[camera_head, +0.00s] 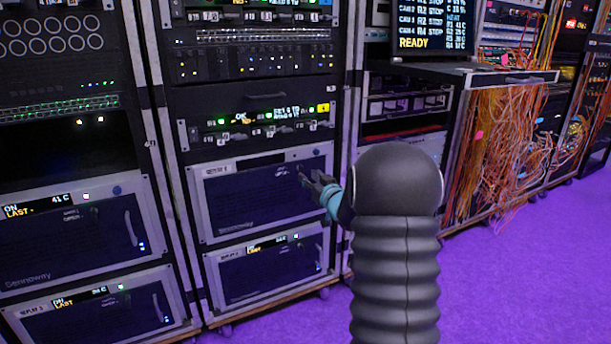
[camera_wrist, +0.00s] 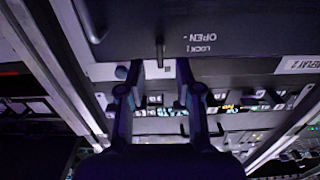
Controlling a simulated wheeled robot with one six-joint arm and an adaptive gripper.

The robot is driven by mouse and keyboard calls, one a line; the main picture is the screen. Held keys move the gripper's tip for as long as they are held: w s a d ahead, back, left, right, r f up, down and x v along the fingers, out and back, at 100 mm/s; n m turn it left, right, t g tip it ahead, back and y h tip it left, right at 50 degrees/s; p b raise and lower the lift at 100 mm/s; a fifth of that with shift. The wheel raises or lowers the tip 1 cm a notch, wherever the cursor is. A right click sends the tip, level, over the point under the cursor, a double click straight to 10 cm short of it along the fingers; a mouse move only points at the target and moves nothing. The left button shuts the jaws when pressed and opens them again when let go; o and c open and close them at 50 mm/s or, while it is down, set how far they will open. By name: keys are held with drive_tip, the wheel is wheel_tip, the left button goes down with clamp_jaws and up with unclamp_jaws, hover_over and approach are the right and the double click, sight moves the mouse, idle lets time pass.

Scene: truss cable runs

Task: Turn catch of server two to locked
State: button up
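The server in front of my gripper has a dark front (camera_head: 245,197) and pale frame in the middle rack. In the wrist view a white label on it (camera_wrist: 299,64) seems to read "REPLAY 2". The catch (camera_wrist: 160,47) is a small dark bar beside the printed words OPEN and LOCK (camera_wrist: 205,43). It looks upright in that picture, but the steep angle leaves its exact turn unclear. My gripper (camera_wrist: 158,68) is open, with one finger on each side of the catch and a gap to both. In the head view my gripper (camera_head: 311,179) is at the server's upper right.
A dark handle (camera_wrist: 94,22) and a blue knob (camera_wrist: 121,72) are close to my left finger in the wrist view. Another server (camera_head: 262,272) sits below. Orange cables (camera_head: 495,150) hang at the right. Purple floor (camera_head: 530,270) is clear there.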

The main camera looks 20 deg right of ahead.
drive_tip(key=s, duration=0.8)
drive_tip(key=shift+d, duration=0.15)
